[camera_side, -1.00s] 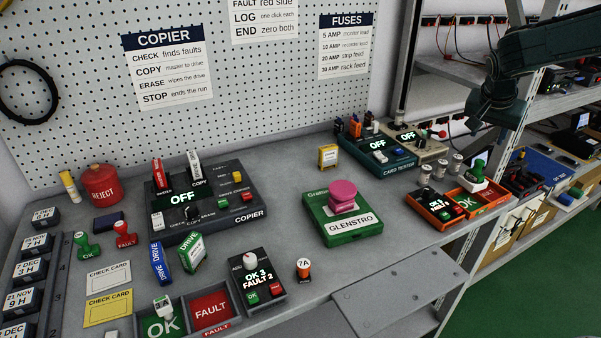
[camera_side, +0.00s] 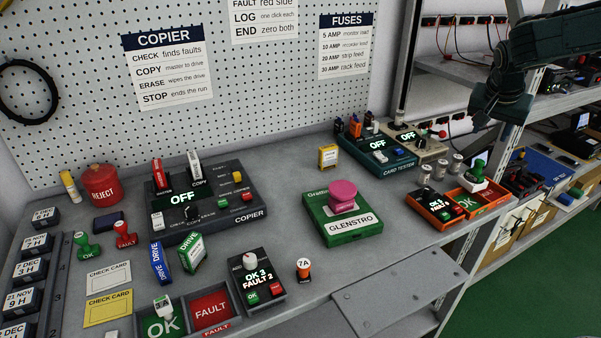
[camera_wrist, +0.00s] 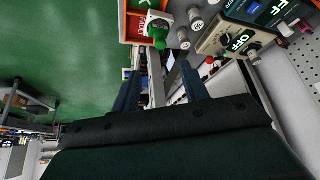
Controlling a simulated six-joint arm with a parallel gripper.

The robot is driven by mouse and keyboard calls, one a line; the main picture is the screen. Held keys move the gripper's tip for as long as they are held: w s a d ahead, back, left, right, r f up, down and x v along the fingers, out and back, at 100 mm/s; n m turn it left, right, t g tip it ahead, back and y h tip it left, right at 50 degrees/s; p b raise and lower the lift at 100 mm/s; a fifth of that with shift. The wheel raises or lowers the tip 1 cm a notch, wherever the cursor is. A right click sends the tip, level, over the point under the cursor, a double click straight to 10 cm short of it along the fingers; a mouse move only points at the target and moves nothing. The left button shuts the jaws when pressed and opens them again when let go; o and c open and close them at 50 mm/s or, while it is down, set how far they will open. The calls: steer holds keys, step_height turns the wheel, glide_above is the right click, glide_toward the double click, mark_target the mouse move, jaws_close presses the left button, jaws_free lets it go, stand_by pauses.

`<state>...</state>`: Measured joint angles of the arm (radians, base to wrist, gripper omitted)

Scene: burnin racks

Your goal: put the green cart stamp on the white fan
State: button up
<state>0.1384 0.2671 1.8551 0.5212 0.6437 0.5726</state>
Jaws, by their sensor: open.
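A green-handled stamp (camera_side: 478,170) stands at the right end of the bench, by the orange-edged trays. In the wrist view the green stamp (camera_wrist: 158,36) is on or against a small white square piece (camera_wrist: 152,19). I cannot tell whether that white piece is the fan, and no other white fan is clear to me. Another green stamp (camera_side: 86,247), marked OK, is at the far left. My gripper (camera_side: 499,112) hangs above and to the right of the right-hand green stamp, well apart from it. In the wrist view my gripper (camera_wrist: 160,76) is open and empty.
Orange-edged OK and FAULT trays (camera_side: 487,200) and an orange counter box (camera_side: 435,207) flank the stamp. Several grey cylinders (camera_side: 457,162) and the card tester (camera_side: 380,150) stand behind it. Shelving (camera_side: 535,190) lies to the right. The bench's middle has bare patches.

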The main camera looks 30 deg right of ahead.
steer(key=s+a+r+n+t+y, duration=0.25)
steer(key=s+a+r+n, duration=0.4)
steer(key=s+a, duration=0.45)
steer(key=s+a+f+n+y, duration=0.1)
steer(key=s+a+n, duration=0.2)
steer(key=s, duration=0.4)
steer(key=s+a+n+y, duration=0.1)
steer(key=s+a+n, duration=0.2)
steer(key=s, duration=0.4)
steer(key=shift+s+f+y, duration=0.35)
steer(key=shift+s, duration=0.05)
steer(key=shift+o, duration=0.2)
steer(key=shift+a+t, duration=0.1)
steer(key=shift+t, duration=0.15)
